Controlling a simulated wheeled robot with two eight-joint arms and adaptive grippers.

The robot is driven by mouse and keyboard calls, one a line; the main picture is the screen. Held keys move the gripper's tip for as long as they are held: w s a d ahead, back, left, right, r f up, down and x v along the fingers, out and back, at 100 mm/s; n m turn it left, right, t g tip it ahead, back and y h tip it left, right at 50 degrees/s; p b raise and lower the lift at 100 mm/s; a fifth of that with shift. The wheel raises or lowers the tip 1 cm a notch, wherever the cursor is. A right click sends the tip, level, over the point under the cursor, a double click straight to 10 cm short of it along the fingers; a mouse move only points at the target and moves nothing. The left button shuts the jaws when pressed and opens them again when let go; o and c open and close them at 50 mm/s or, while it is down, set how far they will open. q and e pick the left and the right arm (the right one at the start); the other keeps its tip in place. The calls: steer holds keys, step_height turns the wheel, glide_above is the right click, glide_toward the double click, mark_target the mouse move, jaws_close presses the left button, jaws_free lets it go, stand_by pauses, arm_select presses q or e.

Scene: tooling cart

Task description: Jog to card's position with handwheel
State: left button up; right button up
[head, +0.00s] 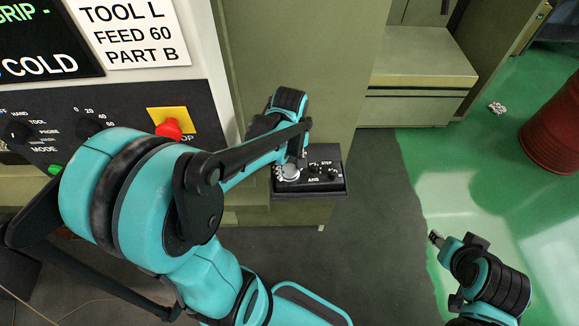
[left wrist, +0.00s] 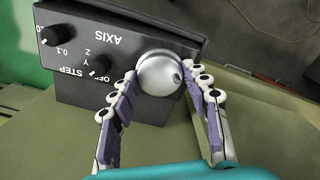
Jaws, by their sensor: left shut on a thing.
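The handwheel is a round silver knob (left wrist: 160,73) on a dark control box (head: 312,186) marked AXIS and STEP. In the left wrist view the fingers of my left gripper (left wrist: 159,82) lie on both sides of the handwheel, shut on it. In the head view my left gripper (head: 295,160) is over the box's left part and partly covers the handwheel (head: 290,173). The white card (head: 133,34) reads TOOL L, FEED 60, PART B. My right gripper (head: 438,240) is at the lower right, apart from everything; its fingers are too small to read.
A dark screen (head: 45,40) is left of the card, its text cut off. Below is a panel with MODE and other knobs and a red stop button (head: 169,129) on yellow. Two small knobs (left wrist: 98,66) sit beside the handwheel. A red barrel (head: 553,130) stands far right.

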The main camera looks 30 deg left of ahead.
mark_target(290, 170)
stand_by(0.4)
arm_select(q)
steer(key=o, duration=1.2)
steer(key=shift+c, duration=0.2)
step_height(290, 170, up, 12)
